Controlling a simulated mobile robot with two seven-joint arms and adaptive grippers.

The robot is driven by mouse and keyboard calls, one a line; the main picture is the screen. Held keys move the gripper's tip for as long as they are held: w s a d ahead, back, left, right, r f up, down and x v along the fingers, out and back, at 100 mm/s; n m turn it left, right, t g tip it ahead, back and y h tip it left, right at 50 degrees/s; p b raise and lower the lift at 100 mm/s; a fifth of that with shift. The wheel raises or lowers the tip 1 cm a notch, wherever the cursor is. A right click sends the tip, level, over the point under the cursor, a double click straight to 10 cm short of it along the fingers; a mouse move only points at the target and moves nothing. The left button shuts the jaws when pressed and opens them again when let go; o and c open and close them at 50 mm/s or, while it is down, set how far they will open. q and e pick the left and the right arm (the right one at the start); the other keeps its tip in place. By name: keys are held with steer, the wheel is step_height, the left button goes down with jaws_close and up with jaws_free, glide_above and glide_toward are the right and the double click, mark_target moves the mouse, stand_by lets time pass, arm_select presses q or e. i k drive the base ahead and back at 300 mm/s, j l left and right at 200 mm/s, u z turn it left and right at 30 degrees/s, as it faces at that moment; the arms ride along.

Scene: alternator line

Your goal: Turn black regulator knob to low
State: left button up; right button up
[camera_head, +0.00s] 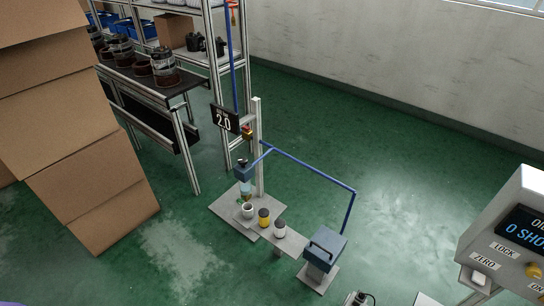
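A small dark knob (242,162) shows on top of a blue block, the likely regulator body (243,173), on a grey upright post in the middle of the view. I cannot read any low mark or the knob's setting at this size. A clear bowl hangs under the blue block. Neither of my grippers can be made out in this view.
A blue hose runs to a blue-topped pedestal (323,249). Stacked cardboard boxes (75,130) stand left, a workbench and shelving behind. A grey console (515,225) stands right. Green floor is open at centre right.

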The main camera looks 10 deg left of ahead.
mark_target(243, 161)
steer(key=i+j+z, duration=0.35)
steer(key=j+z, duration=0.2)
steer(key=i+j+z, duration=0.1)
steer(key=j+z, duration=0.15)
steer(key=i+j, duration=0.15)
steer(key=j, duration=0.3)
steer(key=i+j+z, duration=0.1)
steer(key=j, duration=0.4)
steer(key=i+j, duration=0.15)
steer(key=j, duration=0.3)
steer(key=i+j+z, duration=0.1)
steer(key=j, duration=0.4)
